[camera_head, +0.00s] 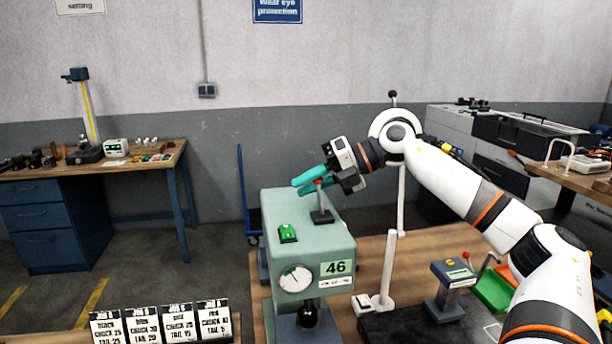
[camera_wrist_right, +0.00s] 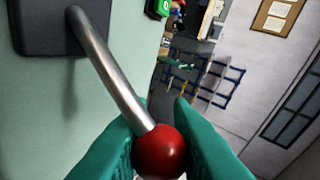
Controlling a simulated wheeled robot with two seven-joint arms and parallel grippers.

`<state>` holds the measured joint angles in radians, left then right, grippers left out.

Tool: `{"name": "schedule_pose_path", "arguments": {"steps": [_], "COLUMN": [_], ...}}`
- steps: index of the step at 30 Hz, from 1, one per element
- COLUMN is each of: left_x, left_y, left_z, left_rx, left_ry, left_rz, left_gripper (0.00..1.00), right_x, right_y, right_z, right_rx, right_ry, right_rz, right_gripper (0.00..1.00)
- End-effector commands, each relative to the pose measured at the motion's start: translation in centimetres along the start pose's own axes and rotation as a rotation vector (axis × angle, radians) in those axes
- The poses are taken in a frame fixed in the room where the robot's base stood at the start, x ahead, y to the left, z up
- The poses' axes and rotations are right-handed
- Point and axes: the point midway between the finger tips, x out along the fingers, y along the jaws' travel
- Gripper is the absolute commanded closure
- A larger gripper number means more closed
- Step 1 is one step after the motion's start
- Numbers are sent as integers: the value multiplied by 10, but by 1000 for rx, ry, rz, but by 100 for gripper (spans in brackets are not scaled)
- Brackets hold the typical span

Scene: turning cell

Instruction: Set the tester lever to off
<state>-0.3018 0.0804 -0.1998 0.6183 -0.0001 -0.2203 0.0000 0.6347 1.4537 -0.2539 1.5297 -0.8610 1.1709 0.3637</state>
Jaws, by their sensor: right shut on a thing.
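The tester (camera_head: 308,258) is a pale green machine with a round dial and the number 46 on its front. Its lever stands on a dark base (camera_head: 322,216) on top; it is a metal rod (camera_wrist_right: 112,75) with a red ball knob (camera_wrist_right: 160,151). My right gripper (camera_head: 314,184) reaches in from the right with teal fingers at the top of the lever. In the right wrist view its fingers (camera_wrist_right: 158,140) are shut around the lever at the knob. A green switch (camera_head: 288,232) sits on the tester's top. My left gripper does not show.
A white post (camera_head: 388,268) stands on the bench to the right of the tester. A smaller device with a red-knobbed lever (camera_head: 452,278) and a green bin (camera_head: 494,290) are farther right. Several job cards (camera_head: 160,324) stand at the lower left.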

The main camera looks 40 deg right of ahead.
Motion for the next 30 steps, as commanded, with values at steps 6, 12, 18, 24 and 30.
{"name": "schedule_pose_path", "arguments": {"steps": [6,12,18,24,30], "left_x": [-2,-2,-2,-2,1], "left_y": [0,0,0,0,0], "left_z": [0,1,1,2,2], "left_rx": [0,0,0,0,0], "left_ry": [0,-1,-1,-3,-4], "left_rz": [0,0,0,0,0], "left_gripper": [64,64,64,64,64], "right_x": [1,1,1,0,-4], "right_y": [2,2,2,2,3], "right_z": [2,2,2,2,1], "right_rx": [20,21,20,18,18], "right_ry": [-14,-15,-14,-12,-8], "right_rz": [3,3,3,2,3], "right_gripper": [100,100,66,60,60]}}
